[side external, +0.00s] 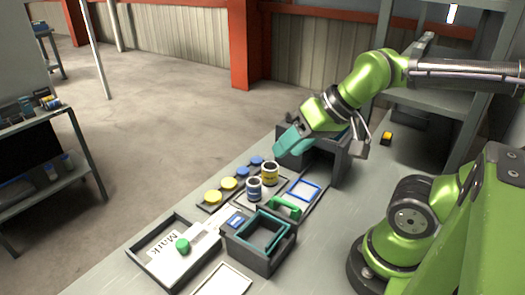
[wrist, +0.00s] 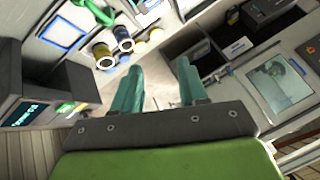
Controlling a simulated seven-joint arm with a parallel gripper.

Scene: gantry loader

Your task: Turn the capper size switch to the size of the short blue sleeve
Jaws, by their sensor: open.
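My gripper (side external: 288,142) has teal fingers and hangs empty beside the dark housing (side external: 335,173) in the side view. In the wrist view its fingers (wrist: 158,88) are spread apart with nothing between them. A sleeve with a blue band (side external: 254,191) stands next to a sleeve with a yellow band (side external: 270,176); they look close in height. Sleeves also show at the top left of the wrist view. A dark unit with a lit green display (wrist: 30,112) is at its left edge, with a small green part beside the display. I cannot make out the size switch or its setting.
Yellow discs (side external: 212,197) and blue discs (side external: 242,172) lie in a row beside the sleeves. A yellow-topped button (side external: 386,138) is behind the arm.

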